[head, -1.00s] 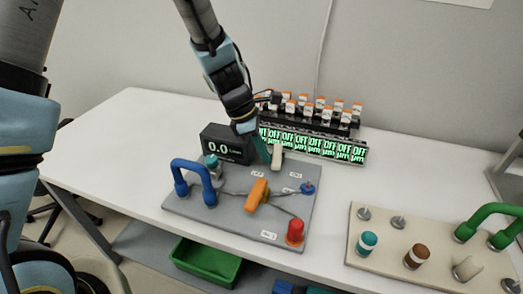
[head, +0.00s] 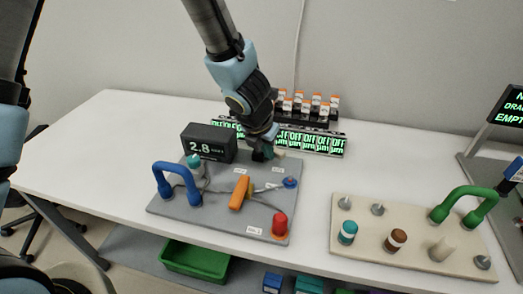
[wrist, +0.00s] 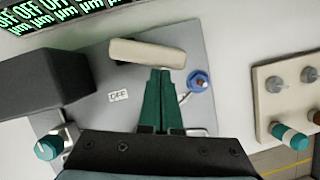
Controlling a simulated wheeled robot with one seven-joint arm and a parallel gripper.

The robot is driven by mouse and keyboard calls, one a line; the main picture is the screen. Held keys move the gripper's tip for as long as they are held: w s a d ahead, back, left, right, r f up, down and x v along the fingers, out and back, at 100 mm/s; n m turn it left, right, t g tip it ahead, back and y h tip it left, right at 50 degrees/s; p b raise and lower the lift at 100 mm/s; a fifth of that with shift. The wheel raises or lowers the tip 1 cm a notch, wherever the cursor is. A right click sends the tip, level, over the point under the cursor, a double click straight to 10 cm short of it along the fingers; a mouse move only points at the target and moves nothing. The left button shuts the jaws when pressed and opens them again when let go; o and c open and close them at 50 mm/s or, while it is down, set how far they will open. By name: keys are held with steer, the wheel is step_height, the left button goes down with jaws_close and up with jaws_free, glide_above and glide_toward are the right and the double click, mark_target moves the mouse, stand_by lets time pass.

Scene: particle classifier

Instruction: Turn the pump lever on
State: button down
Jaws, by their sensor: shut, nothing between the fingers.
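The pump lever is a cream bar (wrist: 148,53) at the back of the grey board (wrist: 220,45); in the head view only a small cream part (head: 280,153) shows beside my gripper. My gripper (wrist: 165,72) has its green fingers together and empty, with the tips right at the near side of the bar, toward its right half; I cannot tell whether they touch. In the head view my gripper (head: 262,153) hides much of the lever. An OFF label (wrist: 118,95) lies left of the fingers. The black display (head: 208,143) reads 2.8.
The grey board also carries a blue handle (head: 177,182), an orange lever (head: 239,193), a blue knob (head: 290,182) and a red knob (head: 280,225). Behind stands a row of green OFF displays (head: 310,142). A beige board (head: 400,235) with a green handle is at right.

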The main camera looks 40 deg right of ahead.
steer(key=shift+s+d+n+t+y+p, duration=0.15)
steer(key=shift+d+n+t, duration=0.35)
steer(key=shift+n, duration=0.55)
steer(key=shift+s+d+n+t+y+p, duration=0.15)
steer(key=shift+d+n+t, duration=0.15)
steer(key=shift+d+n, duration=0.6)
steer(key=shift+w+a+n, duration=0.1)
steer(key=shift+a+n, duration=0.1)
steer(key=shift+n, duration=0.05)
